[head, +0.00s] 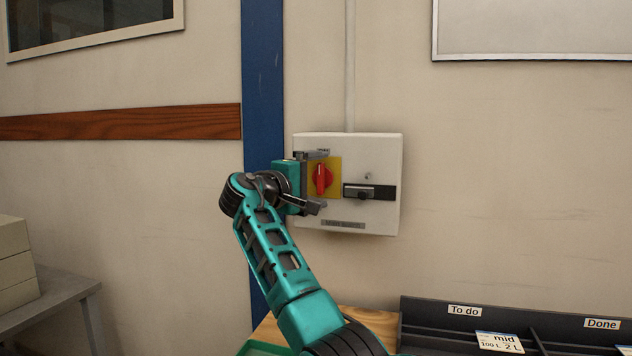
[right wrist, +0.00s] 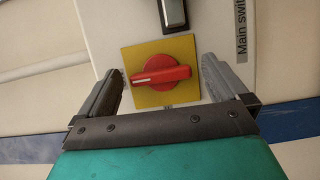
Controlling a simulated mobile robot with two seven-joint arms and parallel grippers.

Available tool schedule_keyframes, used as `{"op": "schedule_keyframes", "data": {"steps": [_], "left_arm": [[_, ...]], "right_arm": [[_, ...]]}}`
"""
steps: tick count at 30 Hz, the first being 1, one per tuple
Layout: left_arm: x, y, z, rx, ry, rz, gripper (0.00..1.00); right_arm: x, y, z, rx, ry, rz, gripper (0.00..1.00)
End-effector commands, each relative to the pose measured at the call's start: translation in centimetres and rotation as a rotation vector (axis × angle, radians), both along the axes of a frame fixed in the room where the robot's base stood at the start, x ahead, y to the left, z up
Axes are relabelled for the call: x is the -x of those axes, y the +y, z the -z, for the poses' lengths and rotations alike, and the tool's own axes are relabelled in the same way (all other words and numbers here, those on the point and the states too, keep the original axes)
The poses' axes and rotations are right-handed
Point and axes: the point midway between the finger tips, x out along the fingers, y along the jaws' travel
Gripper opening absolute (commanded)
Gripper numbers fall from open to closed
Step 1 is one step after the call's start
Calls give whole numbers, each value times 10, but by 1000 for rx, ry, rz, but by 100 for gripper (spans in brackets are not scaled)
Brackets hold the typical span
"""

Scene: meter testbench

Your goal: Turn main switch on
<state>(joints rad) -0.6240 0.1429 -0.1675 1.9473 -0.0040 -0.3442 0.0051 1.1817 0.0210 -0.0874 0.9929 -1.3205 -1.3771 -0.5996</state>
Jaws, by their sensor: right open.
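The main switch is a red rotary knob (head: 321,179) on a yellow plate (head: 334,167), on the front of a white wall box (head: 376,216). In the head view the knob's handle stands upright. My right gripper (head: 318,180) is open in front of the box, one finger above the knob and one below. In the right wrist view the red knob (right wrist: 161,72) lies between the two open fingers (right wrist: 160,88), apart from both. The yellow plate also shows there (right wrist: 184,47). My left gripper is not in view.
A black handle (head: 362,192) sits on the box right of the knob. A blue post (head: 263,80) runs up the wall to the left. Dark trays marked "To do" (head: 464,311) and "Done" (head: 602,324) stand low at the right. A grey table (head: 60,290) is at left.

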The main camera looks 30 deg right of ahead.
Motion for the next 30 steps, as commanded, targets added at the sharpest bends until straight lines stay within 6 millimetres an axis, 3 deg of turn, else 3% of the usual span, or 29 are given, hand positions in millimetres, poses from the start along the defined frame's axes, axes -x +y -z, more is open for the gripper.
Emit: {"op": "schedule_keyframes", "data": {"steps": [7, 21, 30], "left_arm": [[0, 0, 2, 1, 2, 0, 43], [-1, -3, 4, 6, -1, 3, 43], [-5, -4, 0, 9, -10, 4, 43]], "right_arm": [[5, 19, 0, 1, -1, -3, 100], [35, 108, 0, -1, 0, -2, 100], [40, 123, -1, -1, 0, 0, 100]]}}
